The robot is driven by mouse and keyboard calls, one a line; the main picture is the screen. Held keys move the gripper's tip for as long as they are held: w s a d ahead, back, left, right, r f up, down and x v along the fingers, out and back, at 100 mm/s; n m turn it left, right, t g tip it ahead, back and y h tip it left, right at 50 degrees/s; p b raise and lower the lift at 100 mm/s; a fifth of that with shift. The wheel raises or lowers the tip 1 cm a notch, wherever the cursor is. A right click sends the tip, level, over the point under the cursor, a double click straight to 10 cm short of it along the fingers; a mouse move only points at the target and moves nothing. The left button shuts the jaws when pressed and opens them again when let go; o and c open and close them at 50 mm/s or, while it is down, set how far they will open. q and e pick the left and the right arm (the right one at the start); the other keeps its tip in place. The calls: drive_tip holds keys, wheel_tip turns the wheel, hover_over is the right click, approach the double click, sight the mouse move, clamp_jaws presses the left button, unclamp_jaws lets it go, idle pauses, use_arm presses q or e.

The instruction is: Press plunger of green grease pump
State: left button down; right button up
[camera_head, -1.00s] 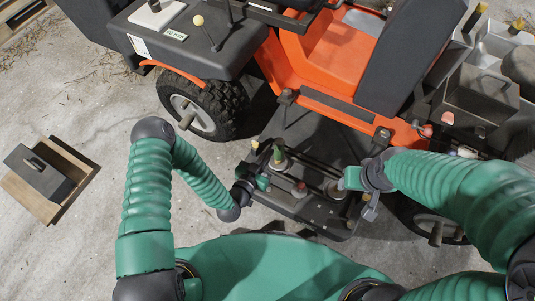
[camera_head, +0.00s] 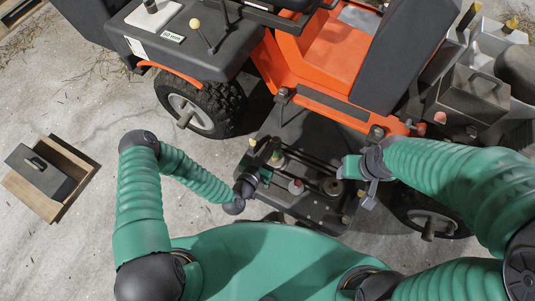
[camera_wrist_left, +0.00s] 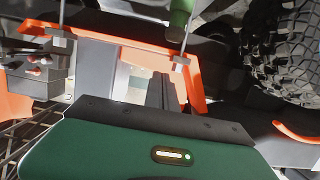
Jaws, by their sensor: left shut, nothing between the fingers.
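A small green upright piece, apparently the green grease pump (camera_head: 277,156), stands on the dark deck of the orange machine in the head view. A green cylinder (camera_wrist_left: 180,18), perhaps the same pump, is cut off by the top edge of the left wrist view. My left gripper (camera_head: 261,160) is shut and empty, close beside the pump on its left. Its dark fingers (camera_wrist_left: 161,91) also show in the wrist view, apart from the green cylinder. The plunger is too small to make out. My right gripper (camera_head: 346,170) is over the right side of the deck; its fingers are unclear.
The dark deck (camera_head: 316,205) carries several other small parts, including a red-topped one (camera_head: 296,187). The orange machine (camera_head: 330,50) and its wheel (camera_head: 201,108) stand behind. Grey bins (camera_head: 470,95) stand at right.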

use_arm(q)
drive_tip(key=b, duration=0.2)
hover_over(279, 144)
drive_tip(key=s, duration=0.2)
wheel_tip(279, 144, down, 2)
drive_tip(key=f+b, duration=0.1)
drive_tip(key=a+f, duration=0.1)
drive_tip(key=f, duration=0.1)
drive_tip(key=shift+f+b, duration=0.2)
drive_tip(key=shift+b, duration=0.2)
drive_tip(key=shift+f+b, duration=0.65)
drive_tip(key=shift+f, duration=0.8)
